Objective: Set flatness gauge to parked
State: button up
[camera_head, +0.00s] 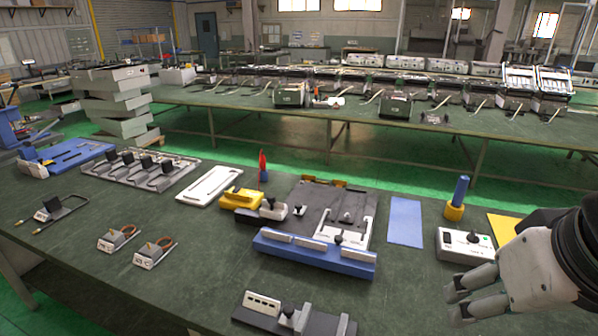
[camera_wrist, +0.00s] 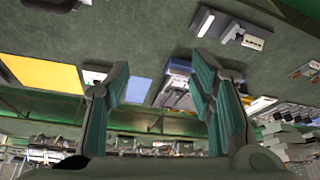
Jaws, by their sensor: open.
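No part carries a readable label, so I cannot tell for sure which one is the flatness gauge. A dark grey fixture (camera_head: 333,207) with a blue front bar (camera_head: 315,256) and white brackets stands mid-bench; its front bar lies flat. A small low device (camera_head: 262,304) with a white block, a black knob and a grey slide sits at the front edge; it also shows in the wrist view (camera_wrist: 232,30). My gripper (camera_head: 452,299) is at the right, above the bench front, apart from both devices. In the wrist view its fingers (camera_wrist: 162,64) are spread with nothing between them.
A white control box (camera_head: 463,243) and a blue post on a yellow base (camera_head: 457,198) stand close behind my gripper. A blue sheet (camera_head: 406,220) and yellow sheet (camera_head: 502,226) lie flat. Left are yellow block (camera_head: 240,198), white plate (camera_head: 209,186) and heater parts (camera_head: 155,252).

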aim_at(270, 208)
jog(key=i+j, duration=0.15)
jog(key=j, duration=0.25)
jog(key=i+j+z, duration=0.1)
jog(key=j, duration=0.25)
jog(key=i+j, duration=0.15)
jog(key=j, duration=0.25)
jog(key=z, duration=0.05)
